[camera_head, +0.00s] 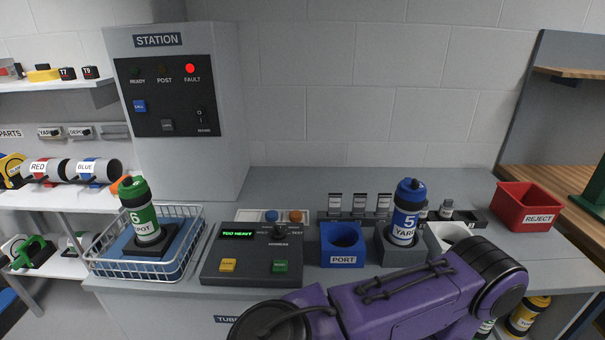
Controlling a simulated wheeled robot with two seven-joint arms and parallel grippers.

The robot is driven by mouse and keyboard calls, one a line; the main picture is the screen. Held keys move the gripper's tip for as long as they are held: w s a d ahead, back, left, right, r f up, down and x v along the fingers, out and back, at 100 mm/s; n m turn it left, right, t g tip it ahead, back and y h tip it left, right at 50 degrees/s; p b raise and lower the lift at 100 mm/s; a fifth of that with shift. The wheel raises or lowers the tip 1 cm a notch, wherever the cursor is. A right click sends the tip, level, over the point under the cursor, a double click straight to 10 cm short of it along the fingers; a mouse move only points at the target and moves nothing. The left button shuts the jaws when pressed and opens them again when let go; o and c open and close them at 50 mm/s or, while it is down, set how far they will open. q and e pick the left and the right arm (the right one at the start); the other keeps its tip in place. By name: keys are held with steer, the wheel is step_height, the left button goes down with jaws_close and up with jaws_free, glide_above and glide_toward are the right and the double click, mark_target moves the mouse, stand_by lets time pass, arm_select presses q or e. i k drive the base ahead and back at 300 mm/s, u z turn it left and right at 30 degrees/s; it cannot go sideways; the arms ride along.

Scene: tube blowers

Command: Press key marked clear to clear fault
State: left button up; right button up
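The grey station cabinet (219,120) stands at the back left with a black panel (155,75). Its red FAULT light (190,69) is lit; the READY and POST lights look dark. The panel bears a blue key (139,106), a dark key (167,125) and a switch (201,115). A dark console (248,243) on the counter shows green text "TOO HEAVY" (238,233). It has a yellow key (228,265) and a green key (280,266). The small key labels are too blurred to read surely. Neither gripper shows; a purple arm of mine crosses the lower front.
A green bottle (140,210) stands in a white wire basket (137,270) left of the console. Right of it are a blue PORT holder (342,245), a blue bottle (406,212) in a grey holder and a red REJECT bin (528,206). My arm hides part of the counter front.

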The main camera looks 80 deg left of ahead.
mark_target(226, 265)
steer(key=z, duration=0.05)
steer(key=i, duration=0.7)
steer(key=u, duration=1.7)
